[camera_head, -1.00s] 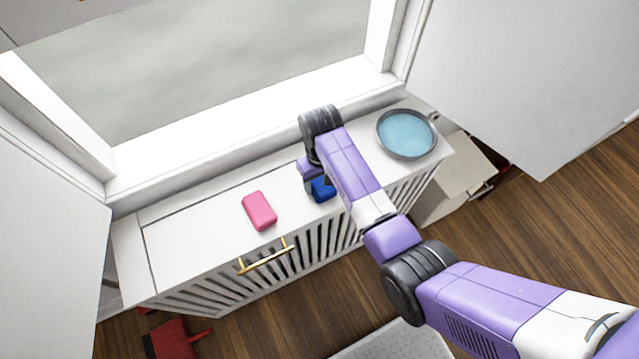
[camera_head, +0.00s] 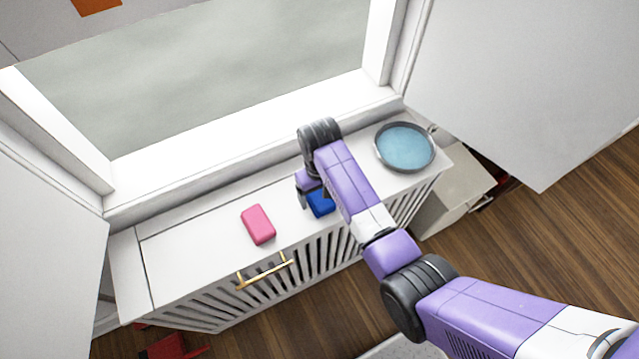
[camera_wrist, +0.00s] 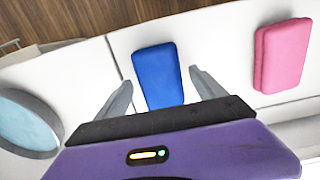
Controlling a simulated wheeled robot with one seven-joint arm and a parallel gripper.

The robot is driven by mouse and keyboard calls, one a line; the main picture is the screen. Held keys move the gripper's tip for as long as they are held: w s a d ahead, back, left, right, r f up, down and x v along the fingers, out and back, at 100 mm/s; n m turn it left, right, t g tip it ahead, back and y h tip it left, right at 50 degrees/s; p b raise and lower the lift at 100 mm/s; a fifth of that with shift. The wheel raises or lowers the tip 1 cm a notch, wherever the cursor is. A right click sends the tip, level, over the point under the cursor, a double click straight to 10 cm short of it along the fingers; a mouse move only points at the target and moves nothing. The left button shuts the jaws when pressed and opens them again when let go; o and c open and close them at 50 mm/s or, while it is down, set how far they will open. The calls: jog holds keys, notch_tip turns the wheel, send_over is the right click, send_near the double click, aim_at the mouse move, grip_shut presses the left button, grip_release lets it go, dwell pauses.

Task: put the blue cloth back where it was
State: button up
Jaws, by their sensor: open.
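The blue cloth (camera_head: 320,203) is a small folded block lying on the white slatted cabinet (camera_head: 190,237) under the window. In the head view my arm hides part of it. In the wrist view the whole far part of the blue cloth (camera_wrist: 158,75) shows between my two fingers. My gripper (camera_wrist: 163,88) is open, with one finger on each side of the cloth and a gap to it. In the head view my gripper (camera_head: 306,196) points down at the cabinet top, and its fingers are mostly hidden.
A pink folded cloth (camera_head: 258,225) lies to the left of the blue one. A round pan with a blue inside (camera_head: 405,147) stands at the cabinet's right end. The window frame (camera_head: 250,128) rises behind. A gold handle (camera_head: 264,271) is on the front edge.

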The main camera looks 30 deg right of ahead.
notch_tip(320, 180, up, 11)
jog(key=shift+r+b, duration=0.2)
jog(key=shift+b, duration=0.2)
dwell(0.4)
jog(key=w+r+t, duration=0.4)
jog(key=w+t, duration=0.3)
jog(key=w, duration=0.3)
notch_tip(320, 180, up, 3)
jog(key=t, duration=0.8)
send_over(319, 195)
jog(key=s, duration=0.3)
jog(key=f+b+v, duration=0.1)
jog(key=f+v, duration=0.1)
jog(key=v, duration=3)
jog(key=shift+s+f, duration=0.4)
jog(key=shift+s, duration=0.05)
